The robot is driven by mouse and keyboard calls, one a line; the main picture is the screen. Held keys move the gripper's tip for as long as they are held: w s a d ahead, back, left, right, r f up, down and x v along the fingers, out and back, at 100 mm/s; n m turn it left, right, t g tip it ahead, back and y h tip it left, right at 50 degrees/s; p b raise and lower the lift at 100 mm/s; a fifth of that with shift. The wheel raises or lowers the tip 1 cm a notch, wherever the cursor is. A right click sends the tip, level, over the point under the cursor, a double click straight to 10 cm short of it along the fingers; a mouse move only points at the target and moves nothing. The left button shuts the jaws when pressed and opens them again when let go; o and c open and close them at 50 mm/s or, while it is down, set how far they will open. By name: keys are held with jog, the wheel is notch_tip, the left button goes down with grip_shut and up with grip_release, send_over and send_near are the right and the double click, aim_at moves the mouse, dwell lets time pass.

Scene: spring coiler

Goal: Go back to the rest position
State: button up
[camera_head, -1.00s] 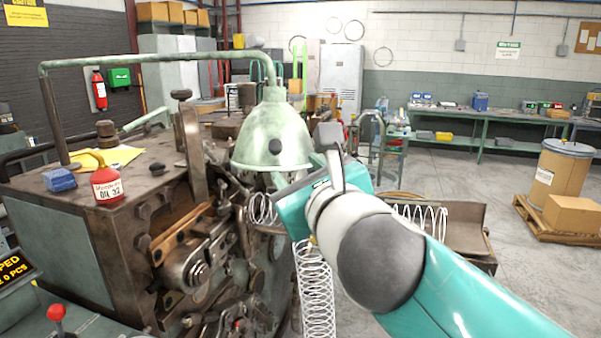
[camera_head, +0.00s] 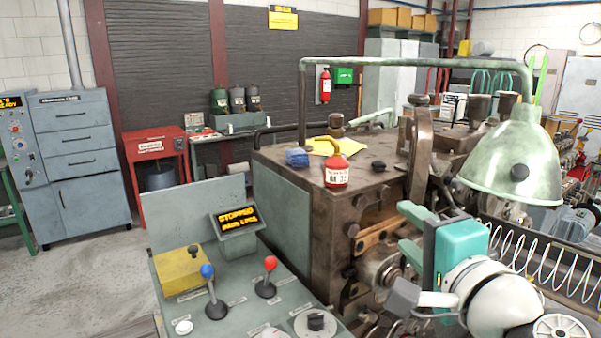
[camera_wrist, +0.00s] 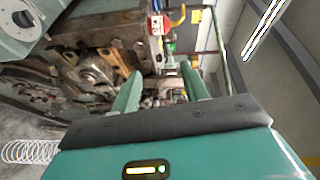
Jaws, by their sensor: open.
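My gripper (camera_head: 408,232) is in the lower right of the head view, in front of the spring coiler (camera_head: 283,205). Its two green fingers are apart with nothing visible between them. In the wrist view my gripper (camera_wrist: 160,86) also has its fingers spread, with the coiler's worn metal front (camera_wrist: 95,70) beyond them. A white wire spring (camera_head: 545,262) lies to the right behind my wrist in the head view. A spring coil also shows at the lower left of the wrist view (camera_wrist: 30,152).
A green lamp shade (camera_head: 510,160) overhangs the machine close above my arm. The control panel (camera_head: 235,290) has blue and red levers and a display reading "STOPPED". A red oil can (camera_head: 337,172) stands on the coiler. Open floor (camera_head: 85,270) lies to the left.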

jog(key=s+a+f+n+g, duration=0.1)
jog(key=a+f+n+g, duration=0.15)
jog(key=f+n, duration=0.35)
jog(key=s+a+f+n+g, duration=0.1)
jog(key=f+n+g, duration=0.3)
jog(key=f, duration=0.4)
jog(key=s+d+f+n+g+h, duration=0.3)
jog(key=s+d+f+n+g, duration=0.1)
jog(key=f, duration=0.4)
jog(key=shift+s+f+g, duration=0.2)
jog(key=shift+s+g, duration=0.15)
jog(key=shift+s, duration=0.15)
jog(key=shift+a, duration=0.1)
dwell(0.5)
